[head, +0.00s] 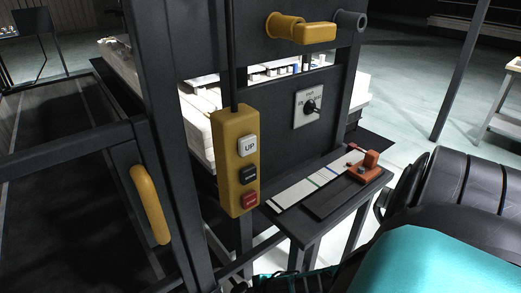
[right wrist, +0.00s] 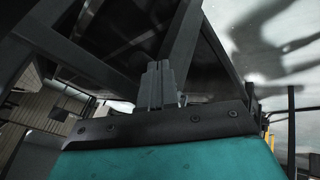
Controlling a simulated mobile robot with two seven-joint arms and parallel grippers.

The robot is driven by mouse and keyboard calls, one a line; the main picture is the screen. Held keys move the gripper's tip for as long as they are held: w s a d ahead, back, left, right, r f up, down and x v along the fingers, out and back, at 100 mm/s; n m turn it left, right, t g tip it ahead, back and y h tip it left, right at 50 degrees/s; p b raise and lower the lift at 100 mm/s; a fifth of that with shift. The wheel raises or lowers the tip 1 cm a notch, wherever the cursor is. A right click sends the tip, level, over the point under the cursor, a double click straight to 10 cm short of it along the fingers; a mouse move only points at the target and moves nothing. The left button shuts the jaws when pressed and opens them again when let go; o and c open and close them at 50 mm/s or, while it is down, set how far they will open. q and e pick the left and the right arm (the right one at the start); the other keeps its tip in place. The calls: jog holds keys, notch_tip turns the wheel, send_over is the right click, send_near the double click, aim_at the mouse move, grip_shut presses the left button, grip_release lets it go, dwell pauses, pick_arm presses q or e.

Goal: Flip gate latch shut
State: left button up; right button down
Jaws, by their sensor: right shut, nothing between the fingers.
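A yellow lever (head: 302,30), which looks like the gate latch, is mounted on the dark upper crossbar in the head view. It lies roughly level, its free end pointing right, just short of a grey round fitting (head: 350,22). I cannot tell whether the two touch. A dark-framed gate (head: 125,160) with a yellow grab handle (head: 151,205) stands at the left. My right gripper (right wrist: 158,82) is shut and empty in the right wrist view, with dark frame bars beyond it. My left gripper is in neither view.
A yellow pendant (head: 235,170) with UP and other buttons hangs on the post. A rotary switch (head: 309,106) sits on the panel. A small shelf (head: 330,205) carries a striped strip and an orange block (head: 364,166). Open floor lies right of the frame.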

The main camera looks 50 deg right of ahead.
pick_arm(q)
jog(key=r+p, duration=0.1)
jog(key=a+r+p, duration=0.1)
jog(key=p, duration=0.1)
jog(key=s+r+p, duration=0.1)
jog(key=p, duration=0.1)
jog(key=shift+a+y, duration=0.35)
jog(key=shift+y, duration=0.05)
pick_arm(e)
jog(key=v, duration=1.2)
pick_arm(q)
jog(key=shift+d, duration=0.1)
